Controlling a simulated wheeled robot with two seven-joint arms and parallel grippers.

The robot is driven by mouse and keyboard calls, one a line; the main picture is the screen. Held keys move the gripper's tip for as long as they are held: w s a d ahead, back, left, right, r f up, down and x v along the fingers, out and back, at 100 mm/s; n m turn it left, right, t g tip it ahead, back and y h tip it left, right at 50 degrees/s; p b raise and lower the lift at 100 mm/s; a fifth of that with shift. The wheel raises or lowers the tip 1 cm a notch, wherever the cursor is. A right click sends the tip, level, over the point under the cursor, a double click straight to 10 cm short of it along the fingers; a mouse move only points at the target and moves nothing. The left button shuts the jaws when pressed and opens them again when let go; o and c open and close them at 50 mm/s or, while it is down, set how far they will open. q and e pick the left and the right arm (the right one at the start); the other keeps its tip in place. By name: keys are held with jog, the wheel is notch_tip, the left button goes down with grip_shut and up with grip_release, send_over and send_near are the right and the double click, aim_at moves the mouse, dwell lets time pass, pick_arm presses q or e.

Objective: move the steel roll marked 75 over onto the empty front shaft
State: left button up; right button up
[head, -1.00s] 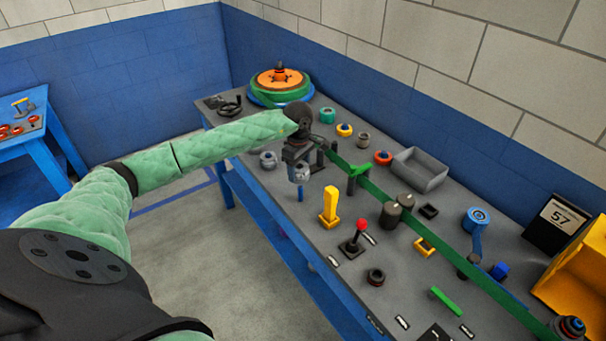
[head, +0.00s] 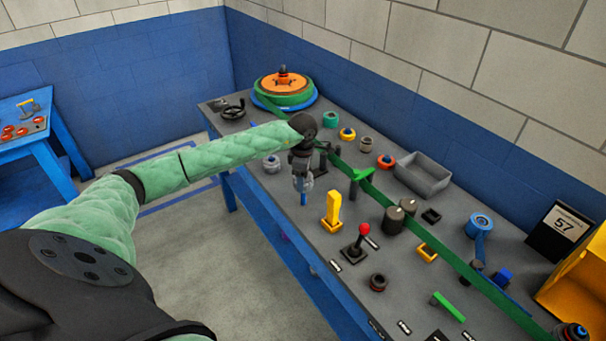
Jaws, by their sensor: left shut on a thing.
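My left gripper (head: 302,172) points down and is shut on a grey steel roll (head: 302,184), partly hidden by the fingers. A mark on the roll is too small to read. An upright blue shaft (head: 303,199) near the front edge of the bench shows just below the roll. The roll is in line with it in this view; I cannot tell whether the shaft's top is inside the roll's bore. My right gripper is not in view.
Another grey roll (head: 271,164) stands left of the gripper. A yellow post (head: 333,212) and a red-knobbed lever (head: 361,238) stand to the right. A green belt (head: 428,238) runs along the bench behind. A grey tray (head: 423,175) lies farther back.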

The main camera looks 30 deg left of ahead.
pick_arm(q)
jog(key=shift+f, duration=0.45)
jog(key=shift+r+b, duration=0.1)
jog(key=shift+b, duration=0.3)
dwell(0.3)
jog(key=shift+f+b, duration=1)
jog(key=shift+f, duration=0.05)
dwell(0.4)
jog(key=shift+f, duration=0.1)
